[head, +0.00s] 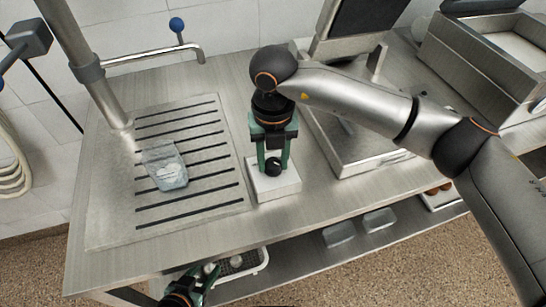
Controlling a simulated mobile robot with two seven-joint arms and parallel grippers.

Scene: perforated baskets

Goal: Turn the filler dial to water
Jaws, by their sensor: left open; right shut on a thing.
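The filler looks like a small white block (277,189) on the steel counter, with a round black dial (274,168) on it. My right gripper (272,165) comes down from above, its green fingers on either side of the dial, and it is shut on the dial. Any marks on the dial, such as a water setting, are too small to read or are hidden. My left gripper (208,272) is open at the bottom edge of the view, in front of the counter, away from the filler.
A clear container (165,168) rests on the grooved drain area (205,190) left of the filler. A tap with a blue knob (177,24) is behind it. A steel appliance (355,150) stands to the right. A white tray (245,266) and grey containers (340,234) sit below the counter.

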